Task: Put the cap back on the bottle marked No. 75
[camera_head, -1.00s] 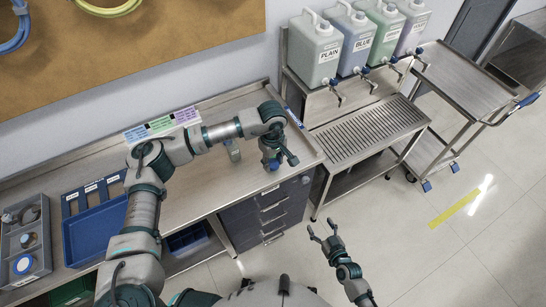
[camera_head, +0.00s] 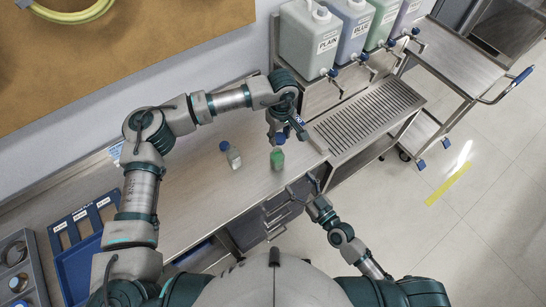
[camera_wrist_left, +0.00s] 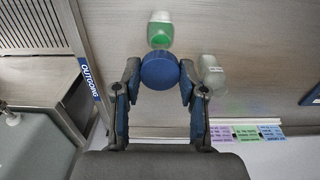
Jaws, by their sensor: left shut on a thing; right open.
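My left gripper (camera_head: 280,134) is above the steel counter, pointing down. In the left wrist view it (camera_wrist_left: 158,85) is shut on a round blue cap (camera_wrist_left: 160,71). A small bottle with green in it (camera_head: 277,158) stands on the counter just in front of this gripper; it also shows in the wrist view (camera_wrist_left: 160,31). A pale bottle with blue at its top (camera_head: 233,158) stands to its left; it shows beside the right finger in the wrist view (camera_wrist_left: 212,74). No bottle number is readable. My right gripper (camera_head: 314,184) is open and empty near the counter's front edge.
A blue tray (camera_head: 78,269) and a grey organiser (camera_head: 22,262) are at the counter's left. An OUTGOING strip (camera_wrist_left: 90,82) marks its right end. Beyond stand a slatted drain bench (camera_head: 365,118), large jugs with taps (camera_head: 310,45) and a trolley (camera_head: 455,65).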

